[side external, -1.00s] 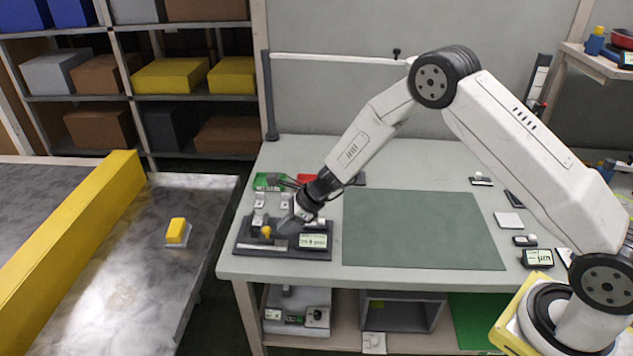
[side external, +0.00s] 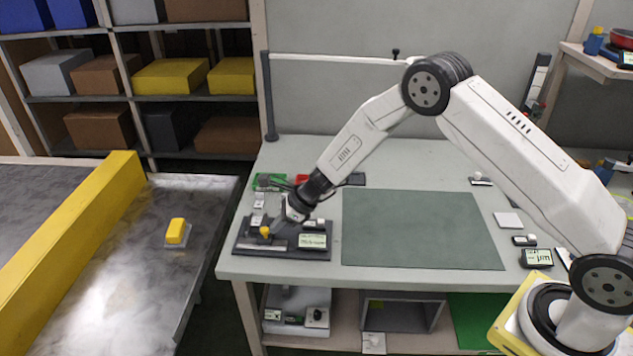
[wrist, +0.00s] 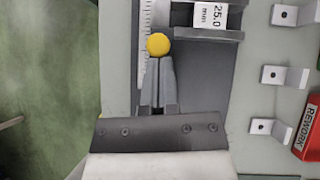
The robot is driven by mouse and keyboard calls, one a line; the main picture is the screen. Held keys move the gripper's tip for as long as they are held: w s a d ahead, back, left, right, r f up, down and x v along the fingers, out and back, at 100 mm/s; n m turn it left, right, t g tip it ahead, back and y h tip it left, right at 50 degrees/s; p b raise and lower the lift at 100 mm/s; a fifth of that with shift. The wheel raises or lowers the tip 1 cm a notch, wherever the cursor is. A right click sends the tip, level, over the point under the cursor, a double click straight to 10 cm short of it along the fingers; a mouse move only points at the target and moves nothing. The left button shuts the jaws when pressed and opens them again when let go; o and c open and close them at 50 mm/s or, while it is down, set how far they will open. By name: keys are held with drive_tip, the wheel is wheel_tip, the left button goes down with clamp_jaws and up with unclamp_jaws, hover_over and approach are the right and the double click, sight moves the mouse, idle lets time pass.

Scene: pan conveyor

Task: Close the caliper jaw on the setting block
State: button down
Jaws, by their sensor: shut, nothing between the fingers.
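The caliper fixture has a dark base (side external: 244,246) at the left front of the bench. Its round yellow knob (side external: 265,231) also shows in the wrist view (wrist: 158,44), beside a ruled scale (wrist: 146,35). The setting block (wrist: 213,15), labelled 25.0 mm, lies at the top of the wrist view, against a dark grey bar, perhaps the jaw (wrist: 232,35). I cannot tell whether a gap remains there. My gripper (wrist: 159,62) is shut and empty, its fingertips right at the knob; whether they touch it is unclear. In the side view my gripper (side external: 280,222) is low over the fixture.
A digital display (side external: 313,242) sits on the fixture's right part; its reading is too small to read. Metal brackets (wrist: 285,77) and a red REWORK bin (wrist: 311,130) lie to the right in the wrist view. A green mat (side external: 423,230) leaves clear room on the bench.

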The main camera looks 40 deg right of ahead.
drive_tip(key=shift+w+a, duration=0.1)
drive_tip(key=shift+a, duration=0.15)
drive_tip(key=shift+d, duration=0.3)
drive_tip(key=s+d, duration=0.1)
drive_tip(key=s+d+r, duration=0.1)
drive_tip(key=d, duration=0.1)
drive_tip(key=shift+s+d+r, duration=0.2)
drive_tip(key=shift+s+d, duration=0.05)
drive_tip(key=shift+s, duration=0.1)
drive_tip(key=v, duration=0.9)
drive_tip(key=shift+s+d, duration=0.1)
drive_tip(key=shift+s, duration=0.05)
idle(0.4)
drive_tip(key=s+d+r+n+g+h, duration=0.1)
drive_tip(key=s+r+n+h, duration=0.2)
drive_tip(key=s+n, duration=0.8)
drive_tip(key=s+d+r+n+g+h, duration=0.1)
drive_tip(key=s+d+r+n+h, duration=0.1)
drive_tip(key=s+n, duration=0.9)
drive_tip(key=n+h, duration=0.1)
drive_tip(key=n, duration=0.2)
drive_tip(key=shift+r, duration=0.4)
